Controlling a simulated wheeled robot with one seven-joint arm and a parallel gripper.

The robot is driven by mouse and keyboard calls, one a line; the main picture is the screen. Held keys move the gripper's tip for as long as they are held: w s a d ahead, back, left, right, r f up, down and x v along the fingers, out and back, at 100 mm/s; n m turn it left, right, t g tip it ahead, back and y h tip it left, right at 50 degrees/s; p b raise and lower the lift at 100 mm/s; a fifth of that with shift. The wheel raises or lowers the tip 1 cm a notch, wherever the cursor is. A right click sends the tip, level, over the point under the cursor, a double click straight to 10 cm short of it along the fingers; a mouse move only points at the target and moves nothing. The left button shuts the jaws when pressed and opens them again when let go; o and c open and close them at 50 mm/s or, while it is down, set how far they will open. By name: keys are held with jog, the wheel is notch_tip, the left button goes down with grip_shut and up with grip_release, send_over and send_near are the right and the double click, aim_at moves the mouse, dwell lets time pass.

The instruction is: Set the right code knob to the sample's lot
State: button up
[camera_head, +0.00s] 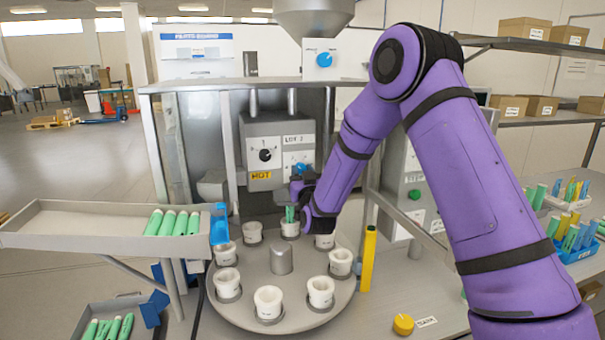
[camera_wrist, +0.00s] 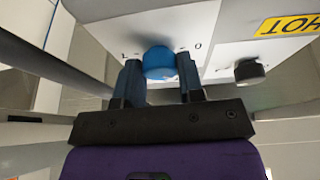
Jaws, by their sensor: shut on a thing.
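The right code knob is blue (camera_head: 302,167) and sits on the front of a grey box beneath a LOT label (camera_head: 298,141), whose character is too small to read surely. In the wrist view the blue knob (camera_wrist: 159,62) lies between the two dark fingers of my gripper (camera_wrist: 160,72), which is shut on it. Small marks stand on the panel either side of the knob; its pointer is hidden. In the head view my gripper (camera_head: 304,180) partly hides the knob. A green tube (camera_head: 290,214) stands in a white cup behind the carousel's hub.
A black knob (camera_head: 265,155) is left of the blue one, above a yellow HOT label (camera_head: 261,175). White cups ring the carousel (camera_head: 240,310) below my arm. A tray (camera_head: 60,222) with green tubes is at left. A yellow post (camera_head: 368,260) stands right of the carousel.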

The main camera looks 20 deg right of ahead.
jog(key=m+h, duration=0.1)
jog(key=m, duration=0.2)
jog(key=m+g+h, duration=0.1)
jog(key=m, duration=0.2)
jog(key=m+h, duration=0.2)
jog(key=m, duration=0.2)
jog(key=shift+a+g, duration=0.15)
jog(key=shift+g, duration=0.25)
jog(key=shift+a+r+m+g+h, duration=0.1)
jog(key=shift+m+g+h, duration=0.45)
jog(key=shift+m, duration=1.5)
jog(key=shift+r+m+g+h, duration=0.1)
jog(key=shift+m+g+h, duration=0.15)
jog(key=shift+m+g, duration=1.2)
jog(key=shift+m+t, duration=0.5)
jog(key=shift+m, duration=0.3)
jog(key=o, duration=0.9)
jog(key=shift+s, duration=0.1)
jog(key=v, duration=1)
jog(key=shift+s+a+f, duration=0.1)
jog(key=shift+s+a, duration=0.05)
jog(key=shift+s, duration=0.15)
